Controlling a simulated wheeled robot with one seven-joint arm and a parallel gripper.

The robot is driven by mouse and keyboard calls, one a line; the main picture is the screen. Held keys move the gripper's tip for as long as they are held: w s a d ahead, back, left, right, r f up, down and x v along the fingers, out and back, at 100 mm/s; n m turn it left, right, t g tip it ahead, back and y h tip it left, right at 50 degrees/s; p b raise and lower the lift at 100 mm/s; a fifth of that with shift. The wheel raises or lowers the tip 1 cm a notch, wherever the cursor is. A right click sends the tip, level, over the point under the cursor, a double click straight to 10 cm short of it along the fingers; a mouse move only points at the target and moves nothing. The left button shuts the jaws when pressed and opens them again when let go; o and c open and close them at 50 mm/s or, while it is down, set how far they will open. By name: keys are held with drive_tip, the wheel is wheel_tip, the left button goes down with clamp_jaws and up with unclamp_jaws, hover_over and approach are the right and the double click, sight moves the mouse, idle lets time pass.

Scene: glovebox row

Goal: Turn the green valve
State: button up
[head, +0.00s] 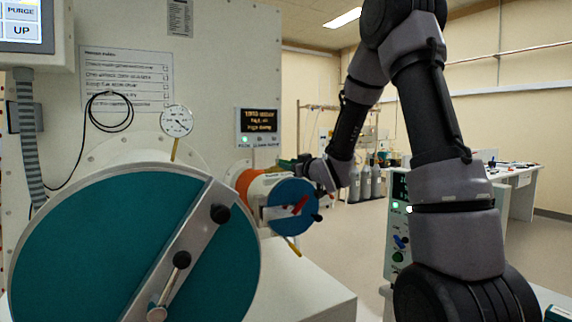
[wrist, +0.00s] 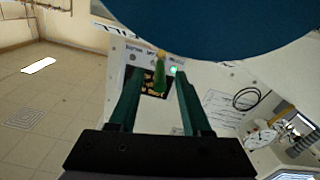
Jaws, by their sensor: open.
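The green valve shows in the wrist view as a slim green handle (wrist: 159,76) with a yellowish end near the blue round door. My gripper (wrist: 158,82) is open, with one dark green finger on each side of the handle. I see gaps between the handle and both fingers; contact is not visible. In the head view my gripper (head: 288,163) is just above the small antechamber, in front of the panel wall. The green handle cannot be told apart from my fingers there.
The small antechamber has a blue door (head: 283,217) with a red handle, and a yellow handle (head: 292,246) below. A large teal door (head: 95,250) with a bar fills the left. A gauge (head: 176,121) and small display (head: 257,122) are nearby.

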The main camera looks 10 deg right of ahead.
sight(283, 161)
drive_tip(key=shift+x, duration=1.5)
clamp_jaws()
idle(0.4)
